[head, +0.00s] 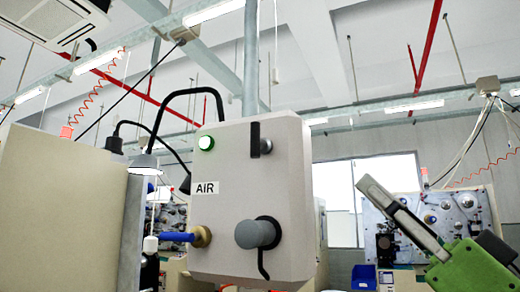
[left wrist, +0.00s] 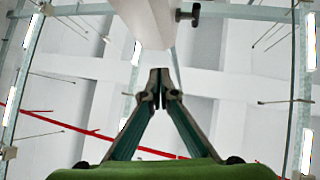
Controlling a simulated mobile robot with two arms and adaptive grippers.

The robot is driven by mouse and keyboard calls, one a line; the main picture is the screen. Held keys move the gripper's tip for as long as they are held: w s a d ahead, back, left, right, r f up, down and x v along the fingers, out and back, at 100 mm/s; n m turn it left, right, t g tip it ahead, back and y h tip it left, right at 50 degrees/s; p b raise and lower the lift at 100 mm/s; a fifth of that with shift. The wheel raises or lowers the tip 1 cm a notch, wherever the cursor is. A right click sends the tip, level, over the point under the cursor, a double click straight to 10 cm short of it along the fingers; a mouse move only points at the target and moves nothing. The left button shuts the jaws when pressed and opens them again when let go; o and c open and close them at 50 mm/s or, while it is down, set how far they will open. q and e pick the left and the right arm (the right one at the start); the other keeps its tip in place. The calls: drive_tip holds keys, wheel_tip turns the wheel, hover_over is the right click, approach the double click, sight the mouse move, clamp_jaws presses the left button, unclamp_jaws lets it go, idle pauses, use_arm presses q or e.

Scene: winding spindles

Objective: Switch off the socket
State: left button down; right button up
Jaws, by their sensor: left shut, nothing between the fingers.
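A pale grey box (head: 228,190) marked AIR hangs from a vertical post in the head view. Its round green light (head: 206,143) is lit. A black upright lever (head: 255,139) sits at the upper right of its front. A grey round socket fitting (head: 257,234) with a black surround is lower down. My left gripper (head: 364,183), green with grey fingers, is right of the box and angled up toward it, apart from it in the picture. In the left wrist view its fingers (left wrist: 160,80) meet at the tips and are empty. The box underside (left wrist: 148,22) is above them. My right gripper is not in view.
A beige cabinet (head: 60,215) fills the left side. A winding machine (head: 450,220) and a blue bin (head: 364,277) stand behind on the right.

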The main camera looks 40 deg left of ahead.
sight(259, 122)
use_arm(q)
drive_tip(key=s+r+n+g, duration=0.1)
drive_tip(key=s+n+g, duration=0.3)
drive_tip(key=s+g, duration=0.1)
drive_tip(key=shift+s+a+r+n, duration=0.25)
drive_tip(key=shift+s+r+n, duration=0.15)
drive_tip(key=shift+s, duration=0.15)
drive_tip(key=p+x, duration=0.2)
drive_tip(key=x, duration=0.2)
drive_tip(key=a+f+p+x, duration=0.1)
drive_tip(key=x, duration=0.3)
drive_tip(key=p+x, duration=0.2)
drive_tip(key=x, duration=0.2)
drive_tip(key=shift+a+f+p, duration=0.1)
drive_tip(key=shift+a+p, duration=0.2)
drive_tip(key=shift+p, duration=0.05)
drive_tip(key=shift+a+f, duration=0.15)
drive_tip(key=shift+a, duration=0.4)
